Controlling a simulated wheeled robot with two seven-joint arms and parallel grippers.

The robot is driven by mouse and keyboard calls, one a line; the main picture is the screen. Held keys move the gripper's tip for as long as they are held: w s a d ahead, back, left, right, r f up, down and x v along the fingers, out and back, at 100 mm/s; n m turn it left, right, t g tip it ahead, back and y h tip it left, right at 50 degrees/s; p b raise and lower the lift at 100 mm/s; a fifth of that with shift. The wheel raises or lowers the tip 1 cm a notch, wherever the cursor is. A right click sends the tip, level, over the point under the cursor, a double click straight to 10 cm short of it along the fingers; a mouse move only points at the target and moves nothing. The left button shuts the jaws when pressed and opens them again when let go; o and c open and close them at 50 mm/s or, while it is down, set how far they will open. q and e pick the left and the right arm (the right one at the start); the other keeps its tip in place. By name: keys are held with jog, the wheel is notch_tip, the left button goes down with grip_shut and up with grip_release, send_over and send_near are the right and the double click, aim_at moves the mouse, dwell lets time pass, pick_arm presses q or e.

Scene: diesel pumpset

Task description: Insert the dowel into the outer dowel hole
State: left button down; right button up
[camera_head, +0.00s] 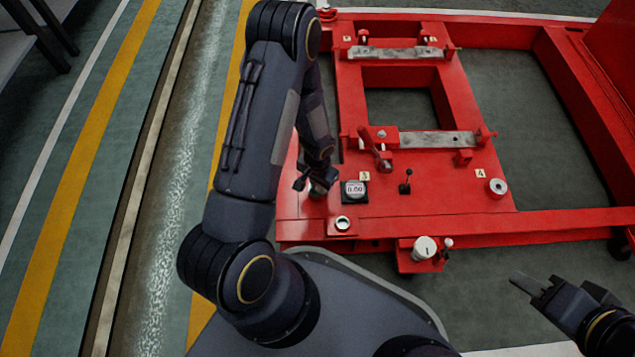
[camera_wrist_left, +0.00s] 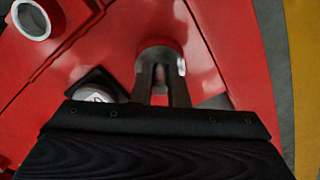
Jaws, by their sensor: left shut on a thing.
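My left gripper (camera_head: 318,187) is low over the near left corner of the red frame (camera_head: 420,205), beside the square gauge. In the left wrist view its two fingers (camera_wrist_left: 163,85) are close together and shut on the dowel, which is mostly hidden by them. A round shape (camera_wrist_left: 158,50) on the red surface lies at the fingertips. It is blurred, and I cannot tell whether it is the outer dowel hole or whether the dowel is inside it. My right gripper (camera_head: 535,290) is at the lower right, away from the frame. Its finger gap is not clear.
The gauge (camera_head: 354,190) stands right of my left gripper, and a silver ring (camera_head: 343,224) sits in front of it. A small black lever (camera_head: 406,182), a round mount (camera_head: 497,188) and a white cylinder (camera_head: 425,249) are further right. Open floor lies left.

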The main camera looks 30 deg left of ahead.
pick_arm(q)
jog(key=c, duration=1.3)
grip_release()
jog(key=shift+c, duration=0.2)
notch_tip(320, 180, up, 8)
jog(key=p, duration=0.4)
jog(key=shift+f, duration=0.1)
